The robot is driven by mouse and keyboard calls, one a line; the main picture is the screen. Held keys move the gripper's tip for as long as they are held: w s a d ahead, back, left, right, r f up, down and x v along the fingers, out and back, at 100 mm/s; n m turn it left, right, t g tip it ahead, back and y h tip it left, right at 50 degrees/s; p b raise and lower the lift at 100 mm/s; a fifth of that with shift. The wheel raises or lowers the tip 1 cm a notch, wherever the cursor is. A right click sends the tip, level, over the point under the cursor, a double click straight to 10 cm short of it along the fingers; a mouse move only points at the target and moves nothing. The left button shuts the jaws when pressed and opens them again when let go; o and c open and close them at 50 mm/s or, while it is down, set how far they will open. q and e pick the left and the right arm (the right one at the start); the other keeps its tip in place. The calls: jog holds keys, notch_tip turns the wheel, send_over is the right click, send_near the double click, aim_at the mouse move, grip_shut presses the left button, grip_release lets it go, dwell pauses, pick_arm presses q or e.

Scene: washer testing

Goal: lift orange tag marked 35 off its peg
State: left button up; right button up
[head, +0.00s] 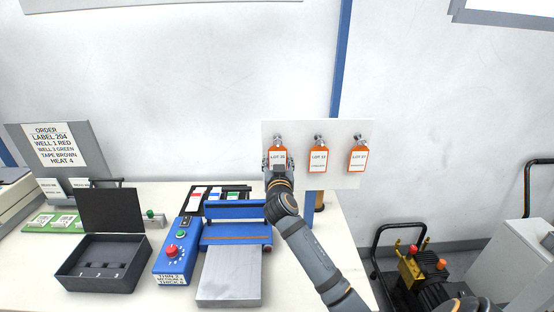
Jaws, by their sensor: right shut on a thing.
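Three orange tags hang in a row on pegs of a white board (335,180) against the wall. My right gripper (278,165) is at the leftmost orange tag (278,154) and is shut on it. That tag's white label starts with "LOT", but its number is too small to read for sure. The gripper hides the tag's lower part. The tag is still close to its peg; I cannot tell whether it is off it. The middle orange tag (318,154) and right orange tag (358,155) hang free. My left gripper is not in view.
On the table (330,270) stand an open black box (100,265), a blue control box (176,252) with knobs, a blue-and-metal press (230,275) and an order sign (57,148). A yellow-and-black machine (412,272) stands on the floor at right.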

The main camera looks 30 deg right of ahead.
aim_at(277, 158)
jog(key=shift+r, duration=0.35)
jog(key=shift+s+a, duration=0.25)
jog(key=shift+s, duration=0.1)
jog(key=shift+v, duration=2.6)
jog(key=shift+s+a+r, duration=0.15)
jog(key=shift+s+a, duration=0.2)
jog(key=shift+s, duration=0.25)
